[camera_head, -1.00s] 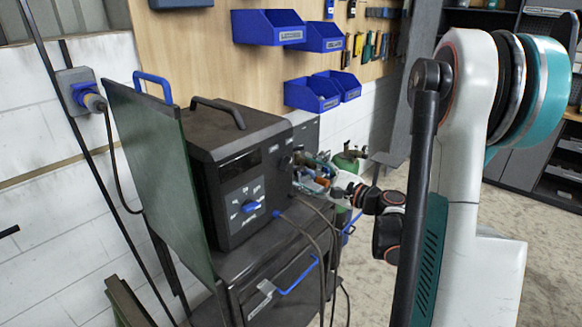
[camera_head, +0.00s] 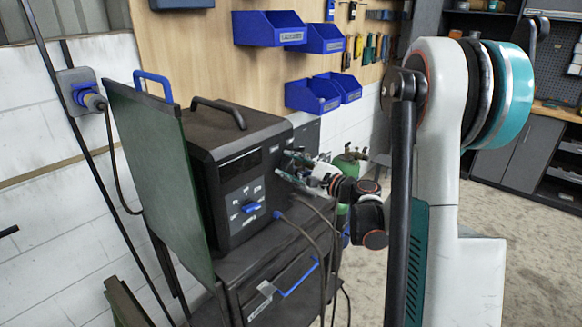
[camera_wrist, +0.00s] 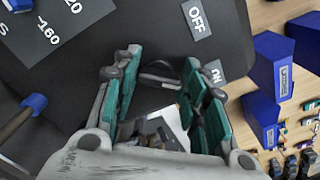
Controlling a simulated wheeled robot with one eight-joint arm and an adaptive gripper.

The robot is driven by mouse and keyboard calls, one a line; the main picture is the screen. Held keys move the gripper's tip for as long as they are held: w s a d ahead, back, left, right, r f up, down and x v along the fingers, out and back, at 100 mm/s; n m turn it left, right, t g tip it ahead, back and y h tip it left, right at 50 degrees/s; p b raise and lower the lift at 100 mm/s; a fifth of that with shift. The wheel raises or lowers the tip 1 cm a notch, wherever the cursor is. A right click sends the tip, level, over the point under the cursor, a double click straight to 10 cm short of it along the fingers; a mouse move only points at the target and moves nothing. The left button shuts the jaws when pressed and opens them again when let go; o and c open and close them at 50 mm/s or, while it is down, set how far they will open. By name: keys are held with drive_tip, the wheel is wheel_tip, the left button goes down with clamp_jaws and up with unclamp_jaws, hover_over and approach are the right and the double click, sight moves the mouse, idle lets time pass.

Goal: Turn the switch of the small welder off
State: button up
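The small welder (camera_head: 235,165) is a dark box with a carry handle, standing on a dark cart. My gripper (camera_head: 289,168) is at the right edge of its front face in the head view. In the wrist view my gripper (camera_wrist: 160,65) is open, with its teal-padded fingers on both sides of a dark switch-like part (camera_wrist: 160,77). An OFF label (camera_wrist: 197,18) is above and right of that part, and a partly covered ON label (camera_wrist: 213,72) is behind the right finger. Contact cannot be told. The blue front dial (camera_head: 250,208) is apart from my gripper.
A green panel (camera_head: 150,165) stands along the welder's left side. A cable plug (camera_wrist: 35,103) sits left of my fingers, and cables hang down the cart (camera_head: 265,272). Blue wall bins (camera_head: 268,27) are behind. Open floor (camera_head: 520,270) lies to the right.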

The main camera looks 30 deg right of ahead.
idle(0.4)
drive_tip(key=n+b, duration=0.1)
drive_tip(key=n, duration=0.2)
drive_tip(key=shift+f, duration=0.15)
drive_tip(key=n+b, duration=0.1)
drive_tip(key=n, duration=0.3)
drive_tip(key=shift+a+f+n, duration=0.1)
drive_tip(key=shift+n, duration=0.2)
drive_tip(key=n+b, duration=0.1)
drive_tip(key=n, duration=0.3)
drive_tip(key=shift+f, duration=0.1)
drive_tip(key=shift+n+b, duration=0.55)
drive_tip(key=shift+n, duration=1.55)
drive_tip(key=o, duration=1)
drive_tip(key=shift+o, duration=0.2)
